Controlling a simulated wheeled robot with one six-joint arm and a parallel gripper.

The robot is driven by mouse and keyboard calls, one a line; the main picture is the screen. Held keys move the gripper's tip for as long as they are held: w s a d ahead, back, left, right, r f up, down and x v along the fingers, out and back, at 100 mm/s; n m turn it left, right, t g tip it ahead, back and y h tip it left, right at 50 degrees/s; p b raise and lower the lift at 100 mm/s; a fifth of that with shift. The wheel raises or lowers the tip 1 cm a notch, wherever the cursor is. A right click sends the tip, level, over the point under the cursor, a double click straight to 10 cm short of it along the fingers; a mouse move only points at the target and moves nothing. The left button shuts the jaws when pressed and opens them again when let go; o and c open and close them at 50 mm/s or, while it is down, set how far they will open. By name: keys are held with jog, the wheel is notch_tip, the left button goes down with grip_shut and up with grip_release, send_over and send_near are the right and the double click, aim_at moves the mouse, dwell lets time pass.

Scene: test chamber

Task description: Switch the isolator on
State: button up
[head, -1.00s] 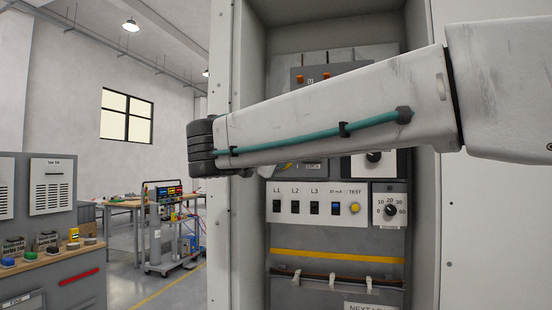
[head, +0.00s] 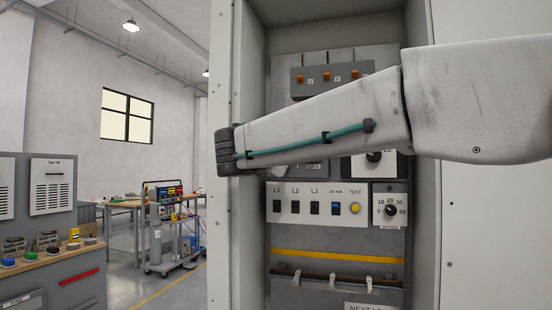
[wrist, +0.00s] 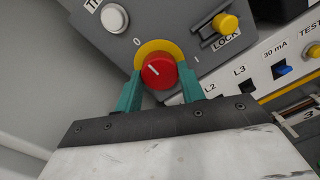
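The isolator is a red rotary knob (wrist: 158,72) on a yellow ring (wrist: 152,47), set in a grey panel in the wrist view. Its white mark points to the upper left, roughly toward the "0" label; an "I" label is to the right. My gripper (wrist: 161,73) has its two teal fingers on either side of the knob. It is open, with a small gap at the right finger; contact at the left cannot be told. In the head view my arm hides both knob and gripper.
A yellow lock tab (wrist: 226,23) and a white button (wrist: 114,18) flank the knob. Below is a breaker row (head: 315,222) with L1, L2 and L3 switches. A dial (head: 390,211) is right of it. The cabinet side wall (head: 247,120) stands close at left.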

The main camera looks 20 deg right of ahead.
jog(key=shift+m, duration=0.4)
jog(key=shift+r+m+y, duration=0.1)
jog(key=shift+m+y, duration=0.2)
jog(key=shift+m, duration=8)
jog(key=o, duration=1)
jog(key=shift+s+a, duration=0.1)
jog(key=v, duration=0.7)
jog(key=shift+s+a, duration=0.2)
jog(key=shift+s, duration=0.05)
